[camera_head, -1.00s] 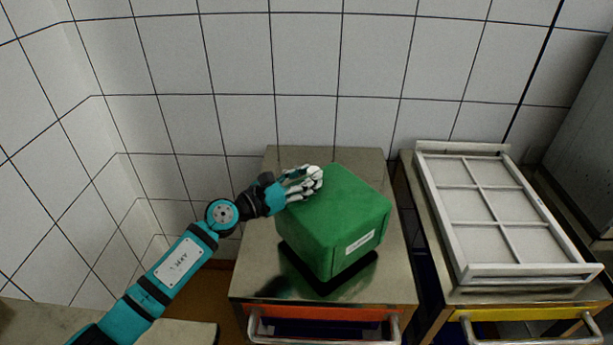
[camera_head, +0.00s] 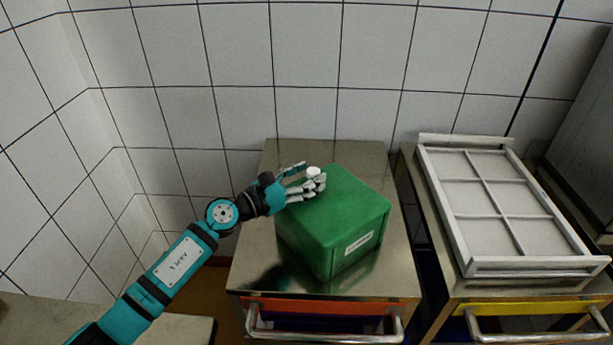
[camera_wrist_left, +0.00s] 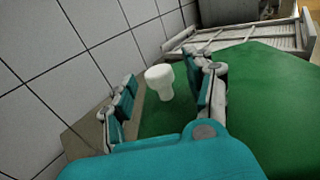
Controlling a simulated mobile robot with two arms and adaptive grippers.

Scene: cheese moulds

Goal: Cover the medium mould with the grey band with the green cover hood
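The green cover hood (camera_head: 335,225) stands on the steel top of the cabinet with the orange drawer, its lower edge down at the metal. A pale label is on its front side. Its white knob (camera_head: 313,172) rises from the top; it also shows in the left wrist view (camera_wrist_left: 159,82). My left gripper (camera_head: 311,178) is at the knob. Its fingers are spread on either side, with a visible gap to the knob in the left wrist view. The medium mould with the grey band is not visible; whether it is under the hood cannot be seen. My right gripper is out of view.
The steel top (camera_head: 285,155) is bare around the hood. To the right, a white framed rack (camera_head: 445,205) lies on a second cabinet with a yellow drawer (camera_head: 530,308). A tiled wall (camera_head: 340,60) stands close behind.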

